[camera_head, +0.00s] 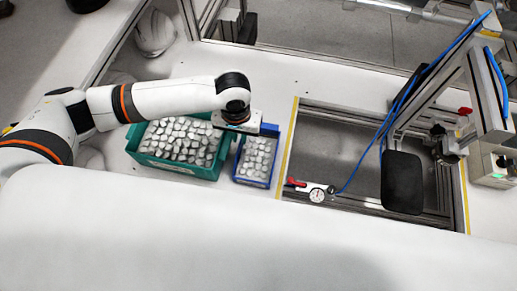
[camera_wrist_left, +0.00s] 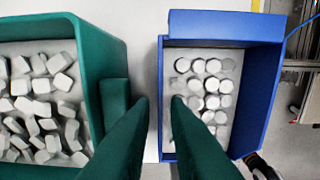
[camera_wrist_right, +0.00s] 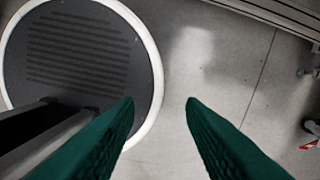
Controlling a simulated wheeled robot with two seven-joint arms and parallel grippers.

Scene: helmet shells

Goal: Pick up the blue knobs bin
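The blue bin (camera_head: 252,184) holds several whitish round knobs and stands on the white table, right of the green bin. In the left wrist view the blue bin (camera_wrist_left: 262,95) fills the middle right. My left gripper (camera_wrist_left: 160,99) is open. Its fingers appear on either side of the bin's left wall, one over the gap between the bins and one over the inside. How deep they reach is unclear. In the head view my left wrist is above the bins, with its fingertips hidden. My right gripper (camera_wrist_right: 160,102) is open and empty, over the floor; it is out of the head view.
The green bin (camera_wrist_left: 108,50), full of whitish blocky pieces, stands close on the left with a narrow gap. Right of the blue bin are a yellow strip (camera_head: 288,140), a gauge (camera_head: 317,195) and a metal frame with a blue hose. A whitish helmet shell (camera_head: 155,33) lies behind.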

